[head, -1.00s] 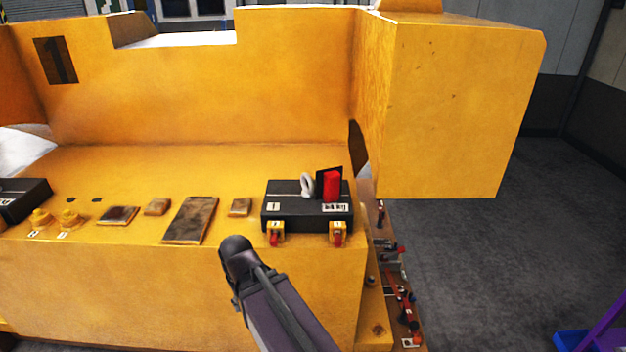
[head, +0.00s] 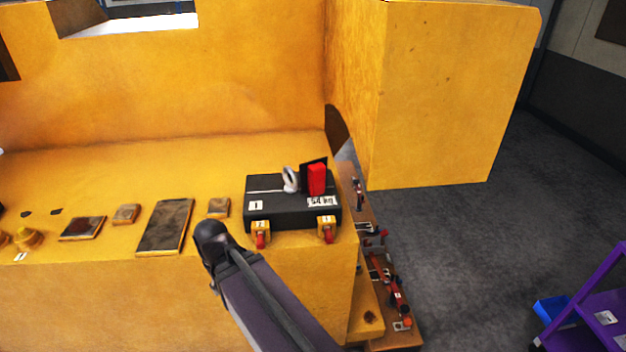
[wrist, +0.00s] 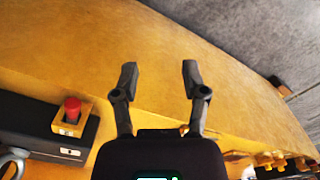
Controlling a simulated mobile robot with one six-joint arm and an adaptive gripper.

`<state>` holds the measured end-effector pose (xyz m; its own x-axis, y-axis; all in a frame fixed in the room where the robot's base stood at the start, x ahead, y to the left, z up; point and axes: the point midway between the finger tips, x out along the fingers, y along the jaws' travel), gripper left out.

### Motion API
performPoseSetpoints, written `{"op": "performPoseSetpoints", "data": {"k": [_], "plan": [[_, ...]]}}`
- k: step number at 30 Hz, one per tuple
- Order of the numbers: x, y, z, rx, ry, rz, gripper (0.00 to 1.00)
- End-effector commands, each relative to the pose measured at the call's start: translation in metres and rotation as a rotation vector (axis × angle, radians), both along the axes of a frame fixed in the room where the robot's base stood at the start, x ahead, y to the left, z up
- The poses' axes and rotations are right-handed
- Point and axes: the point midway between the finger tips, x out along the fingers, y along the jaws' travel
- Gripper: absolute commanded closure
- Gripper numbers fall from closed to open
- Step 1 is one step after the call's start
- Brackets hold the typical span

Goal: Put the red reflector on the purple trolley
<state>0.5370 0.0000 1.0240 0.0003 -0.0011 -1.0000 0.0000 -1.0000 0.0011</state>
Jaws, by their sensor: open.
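The red reflector (head: 316,179) looks to be the upright red block with a black plate behind it, on top of a black casting (head: 270,212) on the yellow ledge. The purple trolley (head: 603,300) shows only partly at the lower right edge of the head view. My gripper (wrist: 160,75) is open with nothing between its fingers, over the yellow surface in the wrist view. The black casting (wrist: 30,125) is at lower left there; the red reflector is not visible in that view.
A white ring (head: 290,180) stands beside the red block. Yellow holders with red pieces (head: 327,230) sit on the casting's front. Flat brown plates (head: 165,227) lie to the left. A yellow block (head: 445,100) rises behind right. A low shelf of tools (head: 390,290) is beside the ledge; grey floor lies beyond.

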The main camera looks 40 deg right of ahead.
Motion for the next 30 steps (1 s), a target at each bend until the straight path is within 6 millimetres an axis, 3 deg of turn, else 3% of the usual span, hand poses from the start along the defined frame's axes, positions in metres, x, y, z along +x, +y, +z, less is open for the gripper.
{"op": "performPoseSetpoints", "data": {"k": [2,6,10,14,20,30], "plan": [[0.000,0.000,0.000,0.000,0.000,0.000,0.40],[0.002,-0.002,0.002,-0.003,-0.001,-0.011,0.03],[0.013,-0.011,0.010,-0.018,-0.005,-0.064,0.03],[0.032,-0.037,0.025,-0.051,-0.015,-0.185,0.03],[0.077,-0.094,0.062,-0.135,-0.050,-0.483,0.03],[0.148,-0.231,0.137,-0.304,-0.178,-1.104,0.03]]}}
